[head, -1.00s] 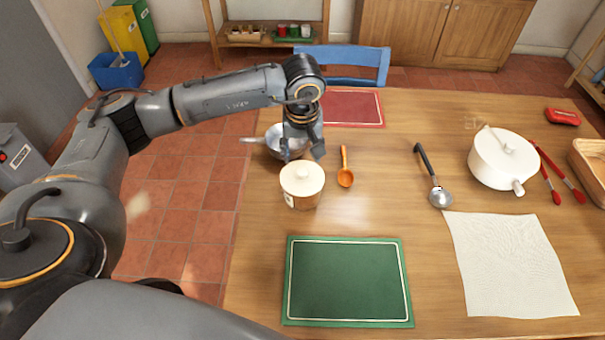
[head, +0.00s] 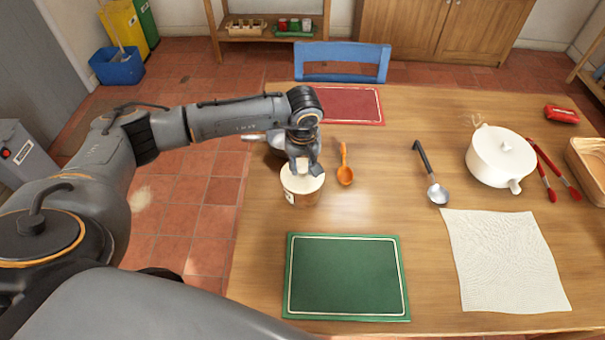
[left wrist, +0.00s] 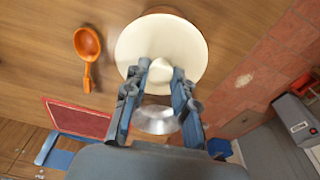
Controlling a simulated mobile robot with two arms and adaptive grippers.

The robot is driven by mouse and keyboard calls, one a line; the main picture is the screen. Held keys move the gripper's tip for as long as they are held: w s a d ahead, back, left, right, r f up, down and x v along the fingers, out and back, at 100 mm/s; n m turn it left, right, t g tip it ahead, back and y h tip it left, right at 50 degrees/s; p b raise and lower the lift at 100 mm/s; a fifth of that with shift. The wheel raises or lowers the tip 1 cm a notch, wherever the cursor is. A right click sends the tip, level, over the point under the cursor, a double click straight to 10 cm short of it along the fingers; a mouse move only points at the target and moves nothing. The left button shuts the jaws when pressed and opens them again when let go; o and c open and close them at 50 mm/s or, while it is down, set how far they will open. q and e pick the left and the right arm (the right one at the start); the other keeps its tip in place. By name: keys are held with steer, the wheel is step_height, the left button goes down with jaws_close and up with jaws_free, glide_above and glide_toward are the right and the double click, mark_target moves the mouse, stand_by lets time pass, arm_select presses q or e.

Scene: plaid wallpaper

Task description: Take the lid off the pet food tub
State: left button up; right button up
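The pet food tub (head: 303,197) stands on the table, a short round tub with a cream lid (head: 292,183) on top. My left gripper (head: 305,168) is directly over the lid, pointing down. In the left wrist view the lid (left wrist: 135,42) is a large pale disc, and my left gripper (left wrist: 162,67) has its two fingers apart, with the lid's small knob (left wrist: 160,80) showing about between them. I cannot tell whether the fingers touch the knob. My right gripper is not in view.
An orange spoon (head: 344,166) lies just right of the tub. A metal pan (head: 276,148) is behind it, partly hidden by my gripper. A green mat (head: 345,277) lies in front. A ladle (head: 435,185), white pot (head: 500,157) and white cloth (head: 505,260) are farther right.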

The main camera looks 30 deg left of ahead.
arm_select(q)
steer(key=shift+c, duration=1.1)
steer(key=shift+r, duration=0.1)
